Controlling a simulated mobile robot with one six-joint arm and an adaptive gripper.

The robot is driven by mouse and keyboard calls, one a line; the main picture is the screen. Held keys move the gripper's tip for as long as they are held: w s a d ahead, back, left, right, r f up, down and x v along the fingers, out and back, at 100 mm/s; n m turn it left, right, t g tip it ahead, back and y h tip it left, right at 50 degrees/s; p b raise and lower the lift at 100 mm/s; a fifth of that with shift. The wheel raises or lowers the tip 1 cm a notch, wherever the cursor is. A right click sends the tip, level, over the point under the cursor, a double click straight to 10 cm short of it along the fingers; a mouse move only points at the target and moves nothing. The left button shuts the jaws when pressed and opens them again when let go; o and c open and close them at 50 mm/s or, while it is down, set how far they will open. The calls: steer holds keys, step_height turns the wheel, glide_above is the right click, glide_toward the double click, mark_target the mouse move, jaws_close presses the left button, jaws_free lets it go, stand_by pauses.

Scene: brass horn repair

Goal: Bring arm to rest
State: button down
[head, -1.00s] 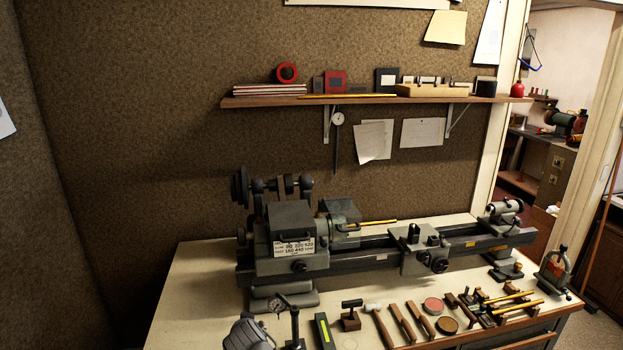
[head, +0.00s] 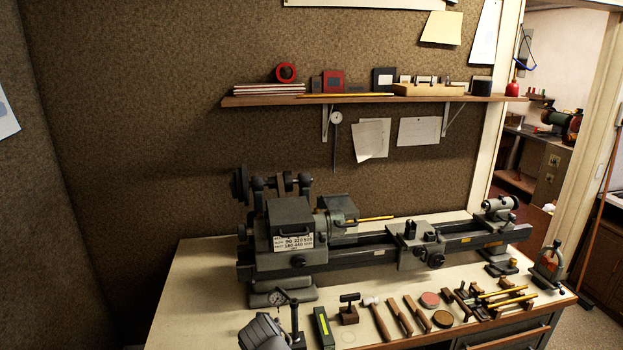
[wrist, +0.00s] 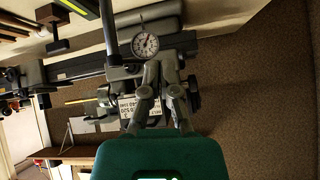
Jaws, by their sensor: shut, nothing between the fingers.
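My gripper (wrist: 162,72) shows in the wrist view, its two grey fingers reaching up from the green housing (wrist: 160,155). It is shut and holds nothing. The gauge also stands near the front of the bench in the head view (head: 278,297). The grey lathe (head: 400,245) lies along the bench, and its label plate (wrist: 140,106) shows behind the fingers. I cannot make out my gripper in the head view.
The bench (head: 200,285) carries a hammer (head: 375,318), a red round tin (head: 429,299) and several small tools along its front. A wooden shelf (head: 270,101) with boxes hangs on the brown wall. The bench top at the left of the lathe is bare.

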steer(key=s+d+f+g, duration=0.2)
steer(key=d+g, duration=0.1)
steer(key=d, duration=0.7)
steer(key=s+d+f+g+h, duration=0.1)
steer(key=s+d+f+g, duration=0.1)
steer(key=d, duration=0.7)
steer(key=s+d+f+g, duration=0.1)
steer(key=d+g, duration=0.3)
steer(key=d, duration=0.6)
steer(key=shift+s+d+f+h, duration=0.3)
steer(key=shift+s+d+f, duration=0.1)
steer(key=shift+s, duration=0.35)
